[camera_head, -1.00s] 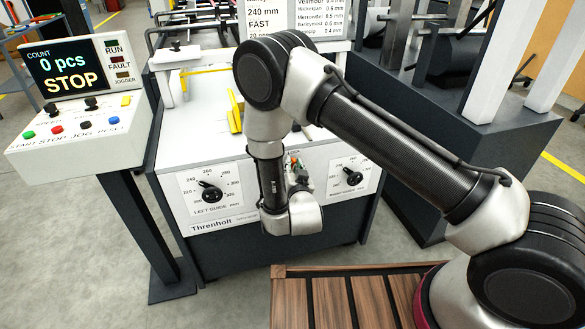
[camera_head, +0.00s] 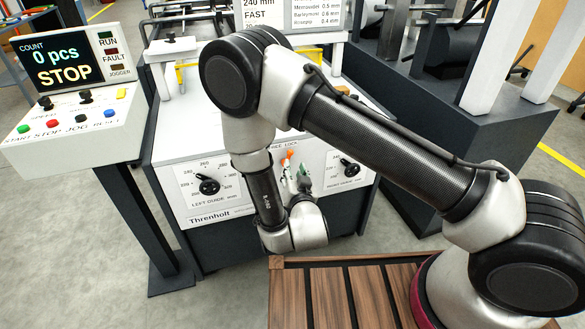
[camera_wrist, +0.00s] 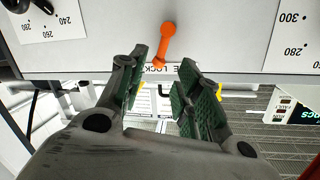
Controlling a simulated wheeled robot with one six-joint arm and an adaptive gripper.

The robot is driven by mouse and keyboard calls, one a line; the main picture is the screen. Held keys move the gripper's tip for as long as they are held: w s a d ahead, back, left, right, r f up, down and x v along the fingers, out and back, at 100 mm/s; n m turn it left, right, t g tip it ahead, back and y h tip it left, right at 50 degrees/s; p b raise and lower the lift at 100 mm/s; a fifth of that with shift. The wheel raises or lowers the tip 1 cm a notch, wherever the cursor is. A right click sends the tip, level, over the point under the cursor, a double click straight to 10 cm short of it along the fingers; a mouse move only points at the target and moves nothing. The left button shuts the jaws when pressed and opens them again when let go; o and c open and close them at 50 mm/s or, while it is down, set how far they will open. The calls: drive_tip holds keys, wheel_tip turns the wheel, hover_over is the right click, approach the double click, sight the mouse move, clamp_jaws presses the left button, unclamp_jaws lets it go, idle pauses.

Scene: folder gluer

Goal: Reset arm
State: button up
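My gripper (camera_wrist: 160,85) shows in the wrist view with its two green-padded fingers spread apart and nothing between them. An orange lever (camera_wrist: 163,46) on the machine's front panel stands just beyond the fingertips, by the partly hidden lettering "LOCK". In the head view my arm reaches across to the machine front (camera_head: 265,185), and my gripper (camera_head: 303,178) is small and partly hidden beside my wrist. The orange lever also shows there (camera_head: 288,156), close to the gripper; touching cannot be told.
The control box (camera_head: 75,90) at left reads "0 pcs STOP". The left guide dial (camera_head: 208,186) and right guide dial (camera_head: 347,169) flank the lever. A dark machine base (camera_head: 470,150) stands at right. Grey floor (camera_head: 225,290) is clear in front.

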idle(0.4)
drive_tip(key=s+f+n+g+h, duration=0.1)
drive_tip(key=s+f+n+g, duration=0.3)
drive_tip(key=s+f+g, duration=0.75)
drive_tip(key=s+d+r+n+g, duration=0.15)
drive_tip(key=d+r, duration=0.25)
drive_tip(key=r, duration=0.4)
drive_tip(key=s+d+r+n+g, duration=0.1)
drive_tip(key=s+d+r+g, duration=0.15)
drive_tip(key=d+r, duration=0.4)
drive_tip(key=s+d+r+n+g, duration=0.1)
drive_tip(key=d+r+g, duration=0.2)
drive_tip(key=r, duration=0.6)
drive_tip(key=s+d+r+m+t, duration=0.2)
drive_tip(key=s+d+r+t, duration=0.1)
drive_tip(key=d+r, duration=0.7)
drive_tip(key=s+d+r+m+t+h, duration=0.1)
drive_tip(key=s+d+r+m+t, duration=0.2)
drive_tip(key=d+r, duration=0.7)
drive_tip(key=shift+s+d+r, duration=0.15)
drive_tip(key=shift+s+r, duration=0.6)
drive_tip(key=shift+r, duration=0.15)
